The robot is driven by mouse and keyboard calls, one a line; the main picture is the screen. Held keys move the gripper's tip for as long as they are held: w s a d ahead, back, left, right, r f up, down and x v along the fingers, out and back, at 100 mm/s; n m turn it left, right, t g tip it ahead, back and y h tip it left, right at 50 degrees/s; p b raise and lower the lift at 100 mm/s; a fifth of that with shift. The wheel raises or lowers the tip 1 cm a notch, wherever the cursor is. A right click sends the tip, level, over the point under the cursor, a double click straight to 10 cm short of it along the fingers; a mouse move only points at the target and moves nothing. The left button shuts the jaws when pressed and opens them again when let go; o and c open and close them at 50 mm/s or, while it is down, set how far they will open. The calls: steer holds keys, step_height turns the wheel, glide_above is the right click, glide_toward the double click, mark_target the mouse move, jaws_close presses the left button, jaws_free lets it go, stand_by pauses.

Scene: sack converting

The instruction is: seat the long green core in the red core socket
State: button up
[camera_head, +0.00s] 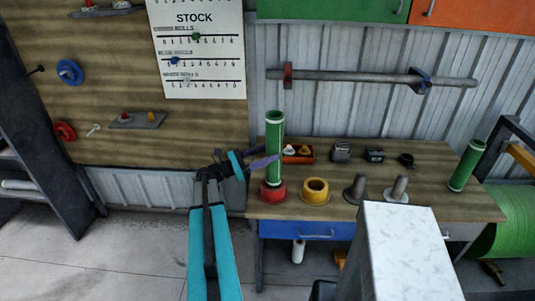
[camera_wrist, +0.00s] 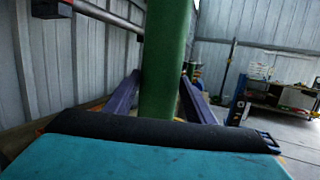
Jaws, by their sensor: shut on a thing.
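The long green core (camera_head: 274,148) is a tall upright tube at the left end of the bench. Its lower end is at the red core socket (camera_head: 272,191); I cannot tell from this view whether it is down inside it. My gripper (camera_head: 262,162) reaches in from the left and is shut on the core around its middle. In the wrist view the core (camera_wrist: 165,65) stands between my two purple fingers (camera_wrist: 158,95). The socket does not show in the wrist view.
A yellow socket (camera_head: 315,191) and two grey pegs (camera_head: 397,189) stand right of the red socket. Another green core (camera_head: 467,166) stands at the bench's right end. Behind are a red tray (camera_head: 298,155) and small dark items. A wall bar (camera_head: 350,77) runs above.

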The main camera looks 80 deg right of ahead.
mark_target(267, 167)
steer(key=shift+f+b, duration=1.7)
steer(key=shift+f, duration=1.7)
stand_by(0.9)
steer(key=o, duration=1.8)
steer(key=shift+c, duration=0.2)
steer(key=shift+f, duration=0.1)
steer(key=shift+w+a, duration=0.1)
steer(key=b+v, duration=0.4)
steer(key=v, duration=0.9)
steer(key=shift+w, duration=0.2)
steer(key=shift+w+a+f, duration=0.1)
steer(key=shift+f, duration=0.05)
